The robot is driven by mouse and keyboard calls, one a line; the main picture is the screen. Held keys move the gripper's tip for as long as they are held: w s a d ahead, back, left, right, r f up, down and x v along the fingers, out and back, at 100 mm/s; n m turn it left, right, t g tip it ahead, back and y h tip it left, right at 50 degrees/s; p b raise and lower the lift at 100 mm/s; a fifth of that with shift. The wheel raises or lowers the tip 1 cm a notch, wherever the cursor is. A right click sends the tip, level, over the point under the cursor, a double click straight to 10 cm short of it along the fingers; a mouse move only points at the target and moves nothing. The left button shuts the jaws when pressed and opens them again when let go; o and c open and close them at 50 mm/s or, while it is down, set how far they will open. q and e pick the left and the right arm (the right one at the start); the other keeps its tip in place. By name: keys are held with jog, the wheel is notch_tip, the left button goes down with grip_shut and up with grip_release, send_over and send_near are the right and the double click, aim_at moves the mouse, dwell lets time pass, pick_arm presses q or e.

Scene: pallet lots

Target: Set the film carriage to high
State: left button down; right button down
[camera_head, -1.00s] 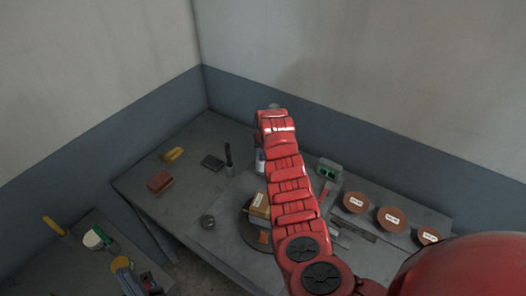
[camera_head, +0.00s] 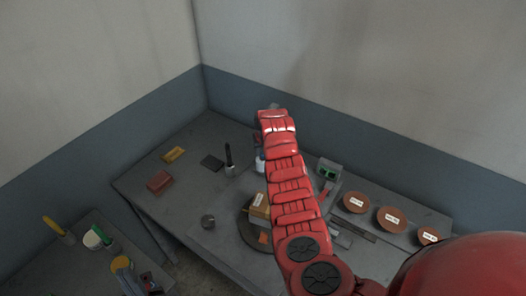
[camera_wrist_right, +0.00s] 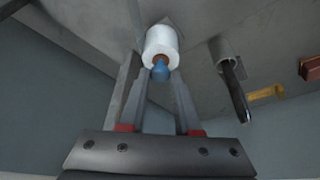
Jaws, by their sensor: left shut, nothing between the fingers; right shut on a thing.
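The film carriage shows in the right wrist view as a white film roll (camera_wrist_right: 161,46) with a blue knob (camera_wrist_right: 160,72) at its near end. My right gripper (camera_wrist_right: 157,76) is shut on the blue knob, with one finger on each side of it. In the head view, a small white and blue part of the film roll (camera_head: 260,161) shows beside my red right arm, which hides the rest and the gripper's fingers. I cannot read a height mark on the carriage. My left gripper is in neither view.
A brown-labelled box (camera_head: 260,205) sits on a round turntable (camera_head: 246,231) beside my arm. A dark pen-like tool stands in a grey holder (camera_head: 231,170) near the roll. Several brown labelled discs (camera_head: 357,203) lie at right. A grey box with green buttons (camera_head: 329,170) stands behind.

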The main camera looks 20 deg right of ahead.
dwell(0.3)
jog(key=shift+w+r, duration=0.1)
jog(key=shift+r, duration=0.15)
notch_tip(320, 180, up, 4)
jog(key=shift+f+b, duration=0.1)
jog(key=shift+b, duration=0.5)
jog(key=c, duration=0.9)
grip_release()
jog(key=shift+o, duration=1.4)
